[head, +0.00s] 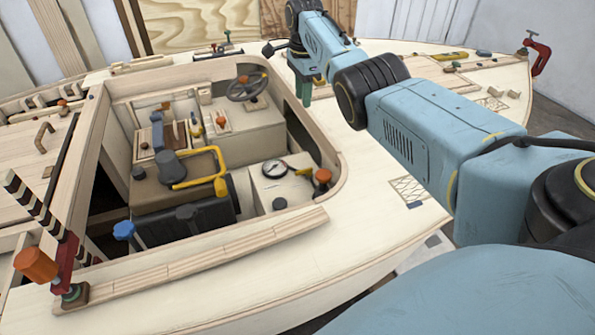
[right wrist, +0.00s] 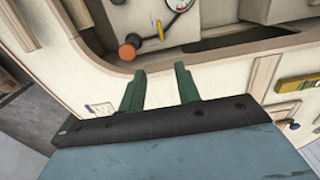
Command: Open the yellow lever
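A small yellow lever (head: 304,172) sits on the wooden box in the cockpit, between a round gauge (head: 274,169) and an orange knob (head: 323,176). It also shows in the right wrist view (right wrist: 160,30), beside the orange knob (right wrist: 128,51). A larger bent yellow handle (head: 211,168) stands on the brown box to the left. My right gripper (head: 312,87) has green fingers pointing down near the cockpit's far right rim. In the right wrist view its fingers (right wrist: 159,88) are apart with nothing between them, clear of the small lever. My left gripper is not in view.
A raised wooden rim (head: 334,150) runs around the cockpit opening. A steering wheel (head: 247,86) stands left of my right gripper. A red clamp with an orange cylinder (head: 36,265) stands at the near left. The near deck (head: 300,255) is mostly clear.

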